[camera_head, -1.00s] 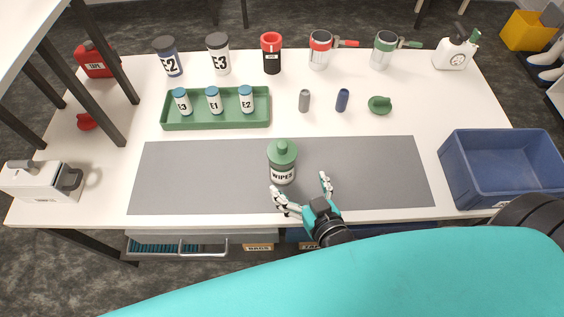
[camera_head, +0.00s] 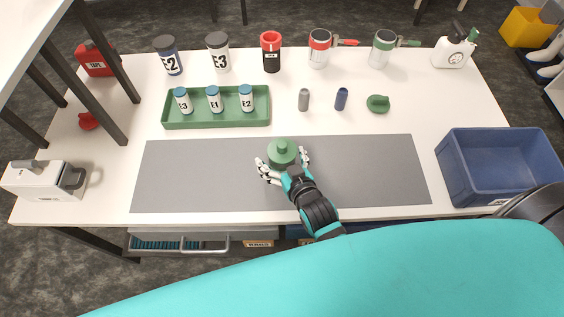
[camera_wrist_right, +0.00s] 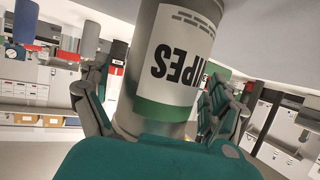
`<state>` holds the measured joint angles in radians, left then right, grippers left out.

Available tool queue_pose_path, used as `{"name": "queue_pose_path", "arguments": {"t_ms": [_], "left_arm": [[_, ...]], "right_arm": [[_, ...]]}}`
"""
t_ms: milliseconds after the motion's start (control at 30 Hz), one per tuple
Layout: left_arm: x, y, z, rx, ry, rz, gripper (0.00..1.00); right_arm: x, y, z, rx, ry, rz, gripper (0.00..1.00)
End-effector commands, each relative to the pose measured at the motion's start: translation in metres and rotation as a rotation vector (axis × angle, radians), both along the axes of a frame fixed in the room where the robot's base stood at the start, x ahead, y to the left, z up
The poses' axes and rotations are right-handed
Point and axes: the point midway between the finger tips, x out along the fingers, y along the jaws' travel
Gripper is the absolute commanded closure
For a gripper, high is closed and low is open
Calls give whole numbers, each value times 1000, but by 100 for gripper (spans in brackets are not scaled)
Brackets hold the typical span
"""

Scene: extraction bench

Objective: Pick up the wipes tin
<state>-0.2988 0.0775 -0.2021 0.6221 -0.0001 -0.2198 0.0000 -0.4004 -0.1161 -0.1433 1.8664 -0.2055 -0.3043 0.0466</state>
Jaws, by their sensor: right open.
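The wipes tin (camera_head: 282,152) has a green lid and stands on the grey mat (camera_head: 375,170) near its middle. In the right wrist view the tin (camera_wrist_right: 180,60) shows its white WIPES label and green band, appearing upside down. My right gripper (camera_head: 283,160) is open, with one finger on each side of the tin. In the right wrist view the gripper (camera_wrist_right: 160,105) has its fingers around the tin's body. I cannot tell whether they touch it. The arm and hand hide the tin's lower part in the head view. My left gripper is not in view.
A green tray (camera_head: 217,122) with three blue-capped bottles stands behind the mat. Small grey (camera_head: 303,99) and blue (camera_head: 341,98) cylinders and a green lid-like piece (camera_head: 378,103) are at its right. A blue crate (camera_head: 500,165) stands right. The mat's left part is clear.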

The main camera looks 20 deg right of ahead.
Motion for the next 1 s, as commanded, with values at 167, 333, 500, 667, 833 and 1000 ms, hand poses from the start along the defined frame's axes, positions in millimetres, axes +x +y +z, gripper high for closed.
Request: {"name": "queue_pose_path", "arguments": {"t_ms": [167,333,500,667,833,1000], "left_arm": [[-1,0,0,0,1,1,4],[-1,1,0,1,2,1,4],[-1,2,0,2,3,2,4],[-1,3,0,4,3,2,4],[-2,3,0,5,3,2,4],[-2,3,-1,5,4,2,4]], "right_arm": [[0,0,0,0,0,0,18],[-1,0,0,0,0,0,40],[-1,0,0,0,1,0,63],[0,0,1,0,-2,0,71],[0,0,2,0,-2,0,71],[0,0,9,0,-3,0,71]]}}
